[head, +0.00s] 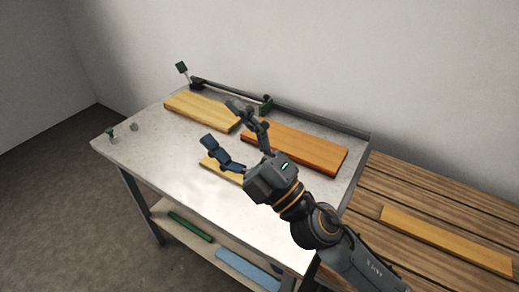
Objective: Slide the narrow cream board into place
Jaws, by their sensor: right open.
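A narrow pale-yellow board (208,163), likely the cream one, lies on the grey worktable; my right gripper and wrist hide much of it. My right gripper (224,124) is open and empty, its fingers spread wide, reaching in from the lower right. One finger is blue and lies over the narrow board in the picture; the other is grey, near the wider boards. I cannot tell how high it is above the table. My left gripper is not in view.
A wider pale-yellow board (198,111) and an orange board (309,151) lie along the back rail (315,118) of the worktable (160,165). A long orange-yellow board (445,241) lies on the slatted bench (400,190) at right. The table's left front is mostly clear.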

